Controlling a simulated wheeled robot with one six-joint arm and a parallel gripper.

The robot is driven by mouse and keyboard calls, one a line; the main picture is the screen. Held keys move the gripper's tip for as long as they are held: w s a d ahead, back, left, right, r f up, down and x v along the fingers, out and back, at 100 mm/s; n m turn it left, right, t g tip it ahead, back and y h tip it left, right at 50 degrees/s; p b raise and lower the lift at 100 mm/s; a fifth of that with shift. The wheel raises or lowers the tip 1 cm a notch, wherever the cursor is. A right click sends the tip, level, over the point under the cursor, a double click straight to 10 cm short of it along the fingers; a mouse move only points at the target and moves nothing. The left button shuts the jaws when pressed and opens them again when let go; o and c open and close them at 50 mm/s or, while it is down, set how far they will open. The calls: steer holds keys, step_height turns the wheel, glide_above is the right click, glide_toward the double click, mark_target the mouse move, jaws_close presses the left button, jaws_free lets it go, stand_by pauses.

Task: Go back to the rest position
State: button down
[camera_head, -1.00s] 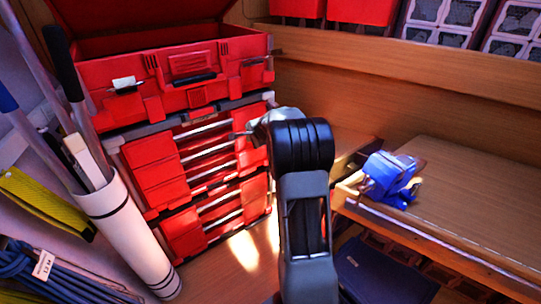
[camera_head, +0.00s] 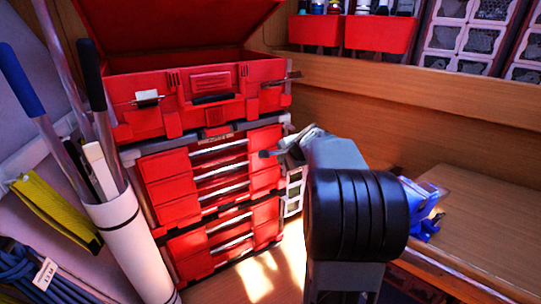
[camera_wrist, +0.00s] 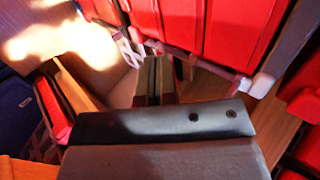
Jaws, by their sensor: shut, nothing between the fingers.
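My gripper (camera_head: 272,153) is at the end of my grey and black arm, in front of the right side of the red tool chest (camera_head: 165,190). Its fingers look shut and empty, and they point left towards the chest's upper drawers. I cannot tell from the head view how far apart the fingertips and the chest are. In the wrist view, the dark body of my gripper fills the lower middle, and red drawer fronts (camera_wrist: 235,35) show behind and above it.
A white tube (camera_head: 130,245) with several rods stands at left, beside a blue coiled line (camera_head: 30,275). A blue object (camera_head: 422,205) sits on the wooden bench (camera_head: 490,225) at right, partly behind my arm. Red bins (camera_head: 378,34) stand on the shelf above.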

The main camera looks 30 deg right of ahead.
steer(key=s+a+f+n+g, duration=0.2)
steer(key=s+a+f+n, duration=0.1)
steer(key=s+a+n, duration=0.6)
steer(key=s+a+f+n+g, duration=0.3)
steer(key=s+a+n, duration=0.6)
steer(key=s+a, duration=0.3)
steer(key=shift+s+a+f, duration=0.15)
steer(key=shift+s+a, duration=0.1)
steer(key=shift+a, duration=0.45)
steer(key=shift+a, duration=0.45)
steer(key=c, duration=1.8)
jaws_free()
